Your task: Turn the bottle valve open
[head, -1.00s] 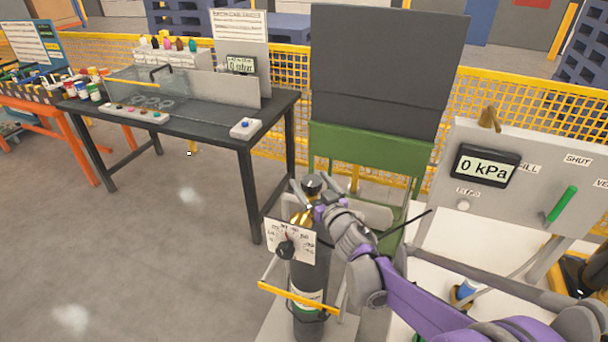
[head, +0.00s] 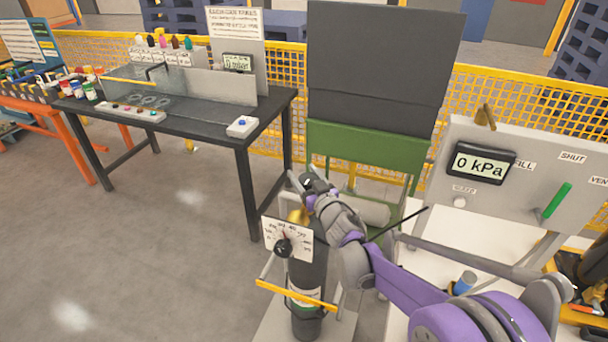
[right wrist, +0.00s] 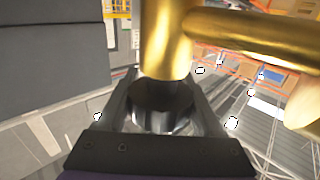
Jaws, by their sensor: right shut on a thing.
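The dark gas bottle (head: 307,278) stands upright on a small trolley, with a brass valve (head: 298,216) at its top. My right gripper (head: 306,182) reaches in from the right at the top of the bottle. In the right wrist view its fingers (right wrist: 163,105) are shut on the black valve knob (right wrist: 160,100) at the end of the brass valve body (right wrist: 165,40). My left gripper is not in view.
A panel at the right carries a display (head: 482,163) reading 0 kPa and a green lever (head: 556,201). A green stand with a dark board (head: 383,70) is behind the bottle. A black workbench (head: 190,128) stands left. Floor between is clear.

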